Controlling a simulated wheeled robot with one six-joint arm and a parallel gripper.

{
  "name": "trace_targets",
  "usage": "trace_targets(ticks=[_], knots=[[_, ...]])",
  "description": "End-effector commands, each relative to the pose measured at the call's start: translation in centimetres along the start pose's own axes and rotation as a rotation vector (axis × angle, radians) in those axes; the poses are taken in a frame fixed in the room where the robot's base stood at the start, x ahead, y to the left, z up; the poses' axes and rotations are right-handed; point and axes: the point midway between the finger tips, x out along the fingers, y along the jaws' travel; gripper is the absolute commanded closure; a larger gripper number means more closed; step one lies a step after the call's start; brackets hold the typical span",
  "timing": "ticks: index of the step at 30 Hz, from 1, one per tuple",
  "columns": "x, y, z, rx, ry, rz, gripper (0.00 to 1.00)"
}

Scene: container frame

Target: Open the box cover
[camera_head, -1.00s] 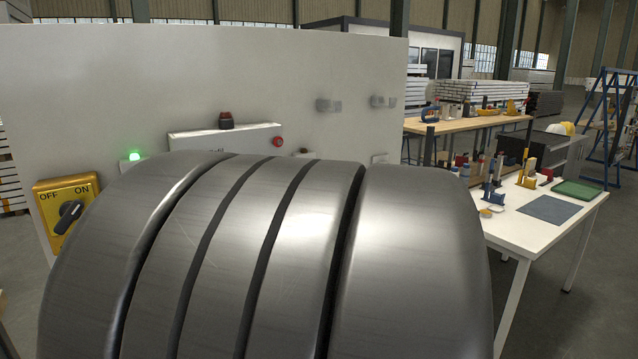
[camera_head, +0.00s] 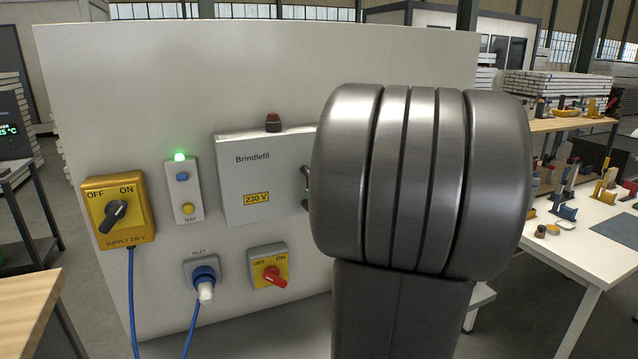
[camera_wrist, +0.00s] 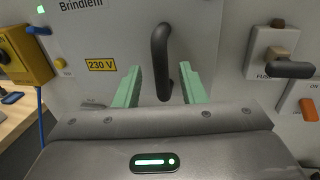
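The white box with its flat cover (camera_head: 240,180), marked "Brindlefil" and "230 V", is on the pale panel and looks closed. Its right part is hidden behind my arm in the head view. A dark handle (camera_head: 305,186) shows at the arm's edge. In the wrist view the cover (camera_wrist: 105,90) fills the middle, and the dark upright handle (camera_wrist: 160,55) stands out from it. My gripper (camera_wrist: 161,88) has its two green fingers apart, one on each side of the handle's lower part, with gaps to both. In the head view the fingers are hidden behind my arm.
Left of the box are a yellow supply switch (camera_head: 118,212) and a test unit (camera_head: 183,190) with a lit green lamp. Below are a blue inlet plug (camera_head: 204,280) and a red-knobbed switch (camera_head: 268,268). A white table (camera_head: 590,235) with tools stands at the right.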

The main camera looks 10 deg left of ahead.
Motion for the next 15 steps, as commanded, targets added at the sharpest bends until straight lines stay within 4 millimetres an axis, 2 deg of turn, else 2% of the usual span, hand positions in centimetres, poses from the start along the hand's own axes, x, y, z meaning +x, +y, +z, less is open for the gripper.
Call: trace_targets(ticks=[1, 6, 10, 15], knots=[[1.1, 0.1, 0.1, 0.003, 0.001, 0.003, 0.63], [3.7, 0.0, 0.1, 0.002, 0.002, 0.002, 0.63], [4.8, 0.0, 0.1, 0.0, 0.0, 0.001, 0.63], [5.2, 0.0, 0.0, 0.0, 0.001, -0.001, 0.63]])
